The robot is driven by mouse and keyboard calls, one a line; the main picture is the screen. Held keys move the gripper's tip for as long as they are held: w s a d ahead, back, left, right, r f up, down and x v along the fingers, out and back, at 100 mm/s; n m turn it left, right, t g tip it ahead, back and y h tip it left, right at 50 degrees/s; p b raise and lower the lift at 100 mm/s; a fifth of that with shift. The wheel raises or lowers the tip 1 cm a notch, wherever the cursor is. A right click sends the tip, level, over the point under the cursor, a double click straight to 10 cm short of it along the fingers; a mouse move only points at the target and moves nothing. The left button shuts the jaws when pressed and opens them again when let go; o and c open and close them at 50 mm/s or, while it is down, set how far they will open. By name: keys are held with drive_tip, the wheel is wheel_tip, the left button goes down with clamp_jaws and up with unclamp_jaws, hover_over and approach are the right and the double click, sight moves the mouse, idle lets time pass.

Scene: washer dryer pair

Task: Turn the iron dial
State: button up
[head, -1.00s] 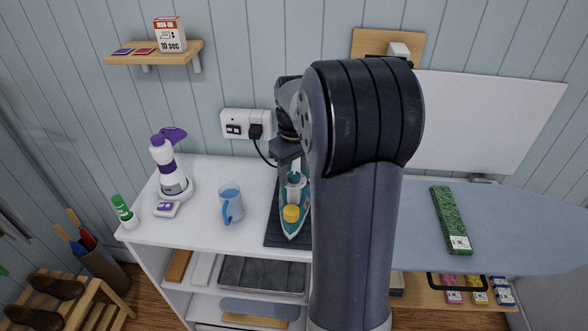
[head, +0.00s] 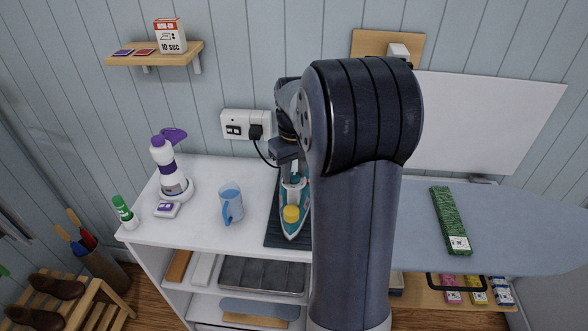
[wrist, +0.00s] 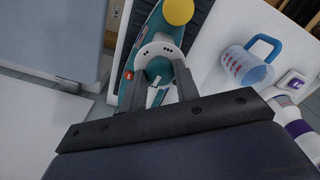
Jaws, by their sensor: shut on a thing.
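The teal and white iron (head: 293,226) lies on a dark mat (head: 274,234) on the white counter, partly hidden behind my arm. It also shows in the wrist view (wrist: 128,92). A yellow round cap (wrist: 178,11) sits toward its tip. The white round dial (wrist: 158,51) with dark marks is on top of the iron. My gripper (wrist: 160,72) reaches over the iron, with one finger on each side of the dial, shut on it. In the head view my gripper (head: 291,172) is small and mostly covered by my arm.
A blue measuring jug (head: 231,204) stands left of the mat, close to the iron. A white and purple bottle (head: 167,167) is farther left. The iron's cord runs to a wall socket (head: 245,124). An ironing board (head: 510,230) extends to the right.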

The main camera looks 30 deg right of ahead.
sight(294, 175)
drive_tip(key=m+p, duration=0.1)
drive_tip(key=m, duration=0.4)
drive_tip(key=shift+r, duration=0.1)
drive_tip(key=m, duration=0.5)
drive_tip(key=shift+p, duration=0.4)
drive_tip(key=shift+m, duration=0.3)
drive_tip(key=o, duration=1)
wheel_tip(294, 175, up, 11)
drive_tip(key=shift+f+b, duration=0.15)
drive_tip(key=shift+b, duration=0.2)
drive_tip(key=shift+f, duration=0.1)
